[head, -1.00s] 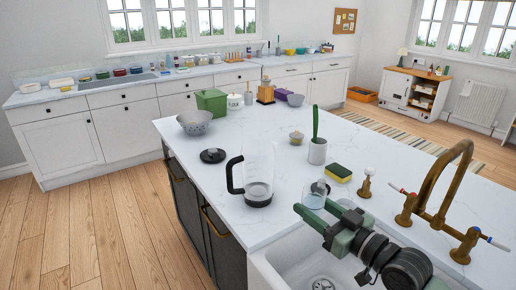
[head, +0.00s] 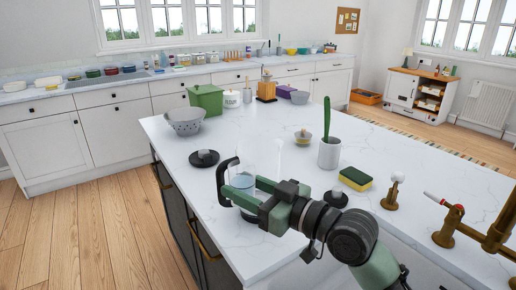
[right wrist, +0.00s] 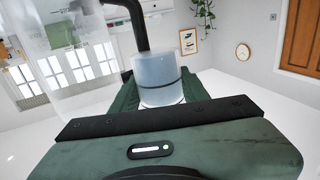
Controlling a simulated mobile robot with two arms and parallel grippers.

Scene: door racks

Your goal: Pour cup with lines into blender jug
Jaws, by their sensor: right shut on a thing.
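The clear blender jug (head: 282,163) stands on the island worktop with its black handle (head: 222,178) to the left. My right gripper (head: 242,187) is shut on the cup with lines (head: 243,180), a pale bluish clear cup. The cup overlaps the jug in the head view, close to the handle, and looks about upright. In the right wrist view the cup (right wrist: 160,78) sits between the green fingers, with a dark line near its lower end; the jug's handle (right wrist: 130,22) shows right behind it. I cannot tell whether cup and jug touch. My left gripper is not in view.
A black lid (head: 204,158) and a colander (head: 185,121) lie left of the jug.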

